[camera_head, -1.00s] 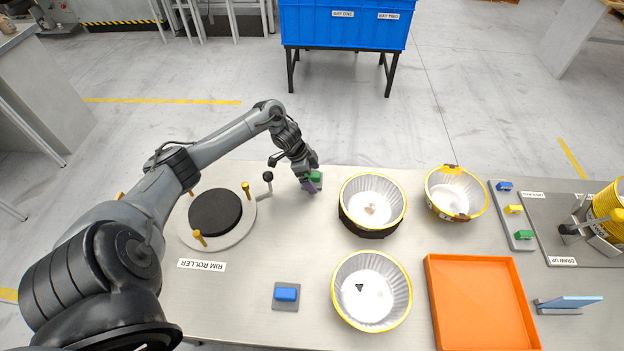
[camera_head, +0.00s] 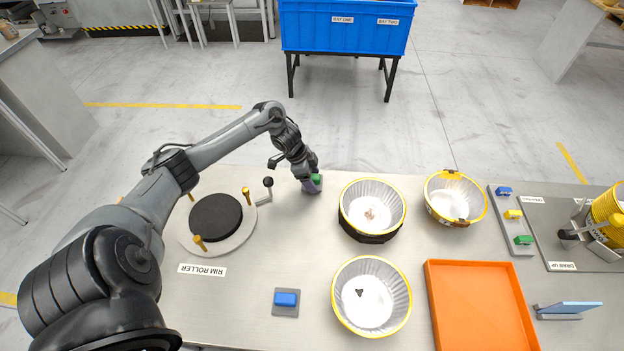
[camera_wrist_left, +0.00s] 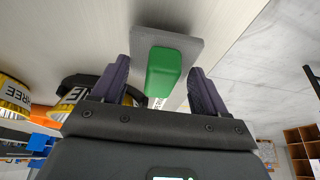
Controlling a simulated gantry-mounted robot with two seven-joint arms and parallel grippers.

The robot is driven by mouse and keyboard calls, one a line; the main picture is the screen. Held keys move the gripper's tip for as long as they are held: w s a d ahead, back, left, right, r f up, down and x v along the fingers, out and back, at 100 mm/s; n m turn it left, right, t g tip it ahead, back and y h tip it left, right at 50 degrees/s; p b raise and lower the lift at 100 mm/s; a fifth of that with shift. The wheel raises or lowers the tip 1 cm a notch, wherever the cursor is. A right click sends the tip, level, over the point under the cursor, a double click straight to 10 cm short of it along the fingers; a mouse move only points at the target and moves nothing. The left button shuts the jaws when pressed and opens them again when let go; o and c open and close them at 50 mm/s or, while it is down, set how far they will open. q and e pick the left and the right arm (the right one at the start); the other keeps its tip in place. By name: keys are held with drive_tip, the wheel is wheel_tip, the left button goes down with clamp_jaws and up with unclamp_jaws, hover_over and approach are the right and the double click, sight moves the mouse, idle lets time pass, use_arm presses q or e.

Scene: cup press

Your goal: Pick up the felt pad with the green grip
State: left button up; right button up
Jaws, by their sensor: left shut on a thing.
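The grey felt pad (camera_wrist_left: 192,46) with a green grip (camera_wrist_left: 163,72) shows in the left wrist view, between the two purple fingers of my left gripper (camera_wrist_left: 161,82). My left gripper is shut on the green grip. In the head view my left gripper (camera_head: 310,184) is at the table's far edge, right of the rim roller, with the green grip (camera_head: 317,179) showing at its fingers. The gripper partly hides the pad there. I cannot tell whether the pad touches the table. My right gripper is not in view.
The rim roller (camera_head: 216,217) with its crank stands left of the gripper. Foil bowls with yellow rims (camera_head: 373,207) stand to the right. A blue-grip pad (camera_head: 286,299) and an orange tray (camera_head: 480,305) are nearer. A strip (camera_head: 509,221) at right holds blue, yellow and green grips.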

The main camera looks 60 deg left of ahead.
sight(315, 176)
use_arm(q)
wheel_tip(315, 176, up, 3)
drive_tip(key=shift+p, duration=0.4)
use_arm(e)
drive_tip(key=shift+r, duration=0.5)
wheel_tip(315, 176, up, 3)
drive_tip(key=p, duration=0.3)
use_arm(q)
drive_tip(key=w+d+r, duration=0.2)
drive_tip(key=d+r, duration=0.4)
drive_tip(key=d, duration=0.5)
drive_tip(key=shift+w+d+r, duration=0.2)
drive_tip(key=shift+w+r, duration=0.05)
drive_tip(key=shift+w, duration=0.1)
drive_tip(key=o, duration=0.5)
drive_tip(key=c, duration=0.4)
